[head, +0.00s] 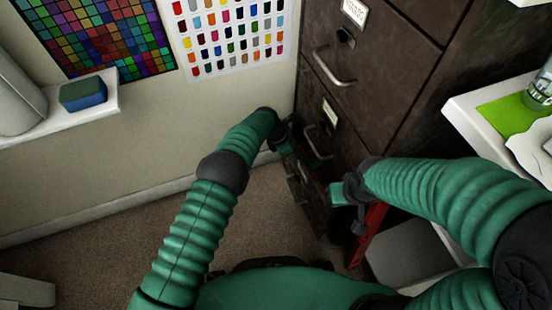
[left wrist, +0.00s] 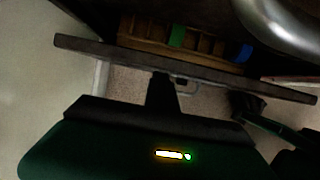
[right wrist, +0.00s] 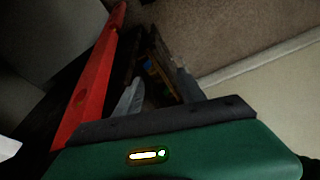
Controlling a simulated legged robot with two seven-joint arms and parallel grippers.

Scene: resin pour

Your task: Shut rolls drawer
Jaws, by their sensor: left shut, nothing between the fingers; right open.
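A dark brown filing cabinet (head: 372,95) stands right of the wall. One of its lower drawers is pulled out low down, with its front (head: 306,198) between my arms. In the left wrist view, the drawer's front edge (left wrist: 200,72) crosses the picture. Behind it is a compartmented interior with a green piece (left wrist: 177,37) and a blue piece (left wrist: 243,53). My left gripper (head: 284,146) is shut and empty close to the drawer front. My right gripper (head: 350,200) is open beside the drawer; its fingers (right wrist: 158,95) show in the right wrist view. I cannot tell which drawer the label names.
A red object (head: 368,232) stands near my right gripper; it is also in the right wrist view (right wrist: 92,88). A white table (head: 470,110) with a green sheet is at the right. A shelf (head: 75,118) with a blue-green block is at the left. Carpet lies below.

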